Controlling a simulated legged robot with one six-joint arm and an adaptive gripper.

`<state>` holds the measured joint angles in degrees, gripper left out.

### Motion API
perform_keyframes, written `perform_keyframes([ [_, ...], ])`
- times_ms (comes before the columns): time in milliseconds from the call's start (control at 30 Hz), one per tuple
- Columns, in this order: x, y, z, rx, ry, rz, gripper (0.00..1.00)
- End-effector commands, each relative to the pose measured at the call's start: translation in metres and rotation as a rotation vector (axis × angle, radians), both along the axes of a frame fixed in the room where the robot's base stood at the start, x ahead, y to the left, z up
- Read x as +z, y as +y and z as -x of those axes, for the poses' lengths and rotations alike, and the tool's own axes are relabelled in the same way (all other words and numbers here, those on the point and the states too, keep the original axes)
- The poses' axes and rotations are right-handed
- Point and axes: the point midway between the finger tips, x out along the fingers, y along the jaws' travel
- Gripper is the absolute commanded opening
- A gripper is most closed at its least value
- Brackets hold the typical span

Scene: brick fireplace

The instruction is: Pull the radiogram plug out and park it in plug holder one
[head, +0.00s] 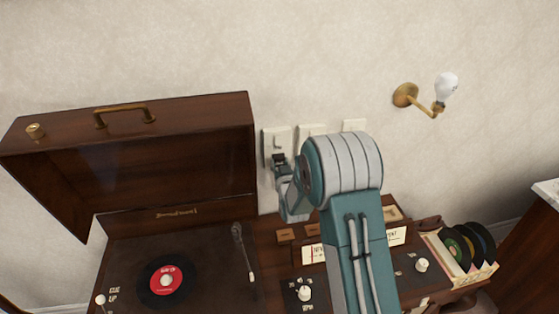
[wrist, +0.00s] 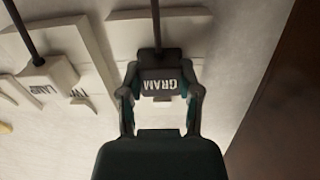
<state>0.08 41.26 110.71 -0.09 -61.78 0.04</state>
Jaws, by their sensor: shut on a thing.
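My gripper (wrist: 161,92) is shut on a dark plug marked GRAM (wrist: 160,80), the radiogram plug, with one finger on each side. A dark cord runs from the plug to the top of the wrist view. In the head view my gripper (head: 280,163) is at the left wall plate (head: 271,143), behind the record player, and the plug is a small dark shape there. I cannot tell whether its pins are in the socket. Small wooden blocks (head: 286,235) lie on the cabinet top below my gripper; I cannot read which is plug holder one.
A pale plug marked LAMP (wrist: 45,78) with its own cord is left of my gripper in the wrist view. The open record player lid (head: 130,150) stands close on the left. A wall lamp (head: 445,88) and a box of records (head: 460,255) are on the right.

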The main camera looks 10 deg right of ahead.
Motion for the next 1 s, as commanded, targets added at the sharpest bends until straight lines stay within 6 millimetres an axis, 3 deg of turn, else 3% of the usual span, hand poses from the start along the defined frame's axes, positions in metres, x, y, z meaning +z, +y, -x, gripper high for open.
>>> perform_keyframes([
  [1000,0.002,0.000,0.034,0.000,-0.005,0.000,0.00],
])
